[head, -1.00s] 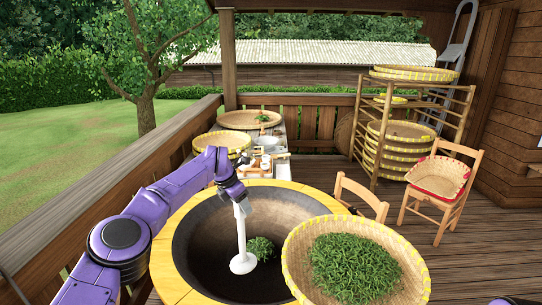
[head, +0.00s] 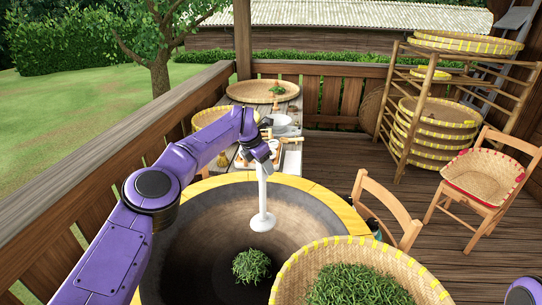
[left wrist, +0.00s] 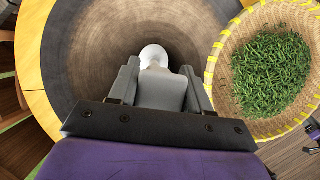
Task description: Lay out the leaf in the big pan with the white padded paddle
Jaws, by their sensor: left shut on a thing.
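The big pan (head: 190,262) is a dark round bowl set in a yellow rim. A small clump of green leaf (head: 252,265) lies at its bottom. My left gripper (head: 262,160) is shut on the white padded paddle (head: 263,200), which hangs upright with its round pad over the far part of the pan, apart from the leaf in the picture. In the left wrist view the paddle's white pad (left wrist: 154,56) shows beyond the fingers, and the leaf clump is hidden. A bit of my right arm shows at the lower right edge, but its gripper's jaws cannot be made out.
A woven basket (head: 290,272) heaped with leaf (head: 355,287) stands at the pan's right side. Behind the pan is a table with a flat tray (head: 262,91) and small items. A wooden chair (head: 385,212) and a basket rack (head: 436,120) stand to the right.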

